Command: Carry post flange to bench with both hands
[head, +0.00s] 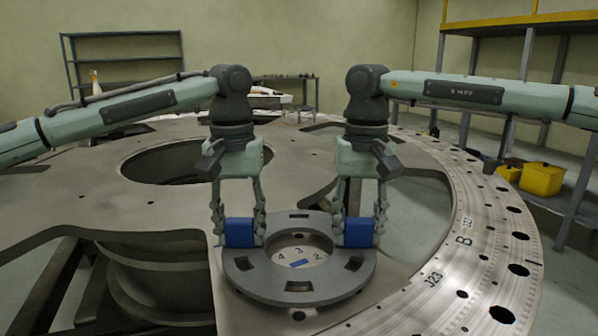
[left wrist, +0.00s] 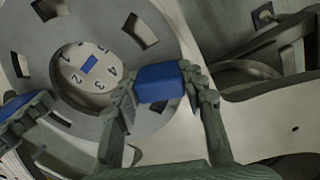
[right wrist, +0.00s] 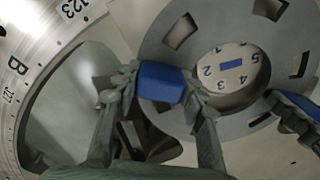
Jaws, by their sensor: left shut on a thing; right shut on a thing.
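The post flange (head: 298,298) is a grey ring with several slots and a blue block on each side. It is over the numbered round spot (head: 297,258) of the turret plate; I cannot tell whether it touches the plate. My left gripper (head: 240,232) is shut on the left blue block (head: 239,232). My right gripper (head: 358,232) is shut on the right blue block (head: 358,233). The left wrist view shows the left block (left wrist: 160,83) between the fingers, and the right wrist view shows the right block (right wrist: 161,82) likewise. Numbers and a blue mark show through the ring's hole.
The large turret plate (head: 60,205) has a wide opening at left and a drilled outer rim (head: 480,250) at right. A workbench (head: 290,80) stands behind. A dark shelf (head: 125,45) is at back left; a rack with yellow bins (head: 541,180) is at right.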

